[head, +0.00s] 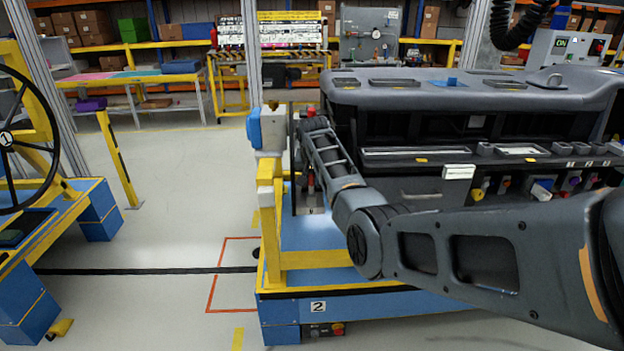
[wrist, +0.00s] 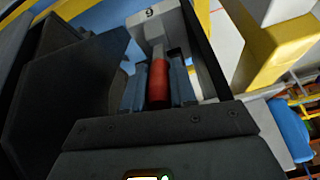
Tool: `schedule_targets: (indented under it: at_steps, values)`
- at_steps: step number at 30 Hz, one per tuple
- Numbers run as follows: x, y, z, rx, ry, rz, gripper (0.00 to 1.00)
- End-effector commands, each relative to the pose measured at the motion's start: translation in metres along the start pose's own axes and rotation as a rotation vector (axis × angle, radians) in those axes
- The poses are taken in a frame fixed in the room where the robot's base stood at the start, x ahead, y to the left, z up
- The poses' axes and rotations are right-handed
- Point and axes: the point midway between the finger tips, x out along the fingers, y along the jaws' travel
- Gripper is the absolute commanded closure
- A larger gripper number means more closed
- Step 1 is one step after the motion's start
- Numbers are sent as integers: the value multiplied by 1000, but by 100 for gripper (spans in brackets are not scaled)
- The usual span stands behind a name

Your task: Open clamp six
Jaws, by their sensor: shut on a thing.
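The clamp's red handle (wrist: 158,84) stands between the two blue-grey fingers of my gripper (wrist: 157,88) in the wrist view. The fingers are shut on it. A pale metal plate (wrist: 152,30) behind the handle carries a mark that looks like a 9 in this view; it may be a 6 seen turned. In the head view my arm reaches to the left end of the dashboard module (head: 440,95), and its far end covers most of the clamp area. A small red-tipped part (head: 311,182) shows below my arm, above a numbered plate (head: 312,211) too small to read surely.
The blue and yellow stand (head: 300,262) marked 2 carries the module. A white and blue box (head: 268,130) on a yellow post stands close left of my arm. A yellow frame with a black wheel (head: 30,130) is at far left.

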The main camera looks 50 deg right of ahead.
Motion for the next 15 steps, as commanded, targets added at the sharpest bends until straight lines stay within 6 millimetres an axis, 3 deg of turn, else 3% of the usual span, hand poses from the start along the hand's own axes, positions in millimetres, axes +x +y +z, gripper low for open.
schedule_targets:
  at_steps: [7, 8, 15]
  values:
    - [1, 0, 0, 0, 2, -1, 100]
    - [1, 0, 0, 0, 2, -1, 73]
    - [1, 0, 0, 0, 2, -1, 50]
